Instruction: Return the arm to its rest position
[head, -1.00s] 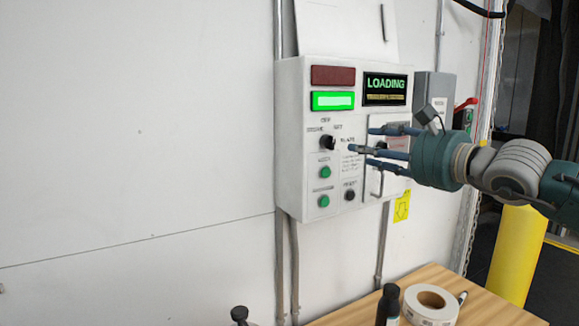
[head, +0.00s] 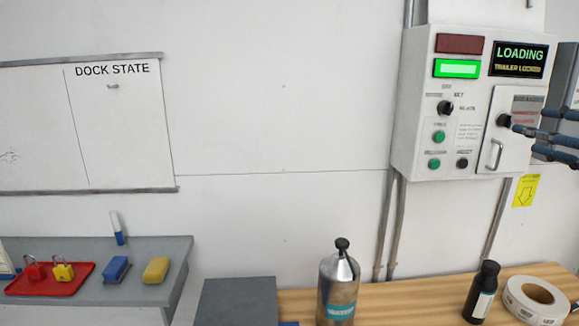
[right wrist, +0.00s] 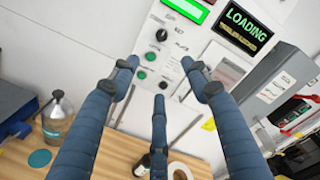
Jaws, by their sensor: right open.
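My right gripper (head: 545,140) is at the right edge of the head view, in front of the white control box (head: 412,130). Its blue fingers are spread and empty. In the right wrist view the open fingers (right wrist: 160,85) point toward the box, with nothing between them. I cannot tell from these views how far the fingertips are from the box. The box display (head: 518,60) reads LOADING and TRAILER LOCKED, and its green lamp (head: 457,68) is lit. The red lamp (head: 459,44) is dark. My left gripper is not in view.
A wooden bench (head: 400,296) below holds a steel bottle (head: 338,285), a black bottle (head: 482,292) and a tape roll (head: 537,300). At left, a grey shelf (head: 190,250) carries a red tray (head: 75,287) with padlocks under a DOCK STATE board (head: 110,120). The wall between is clear.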

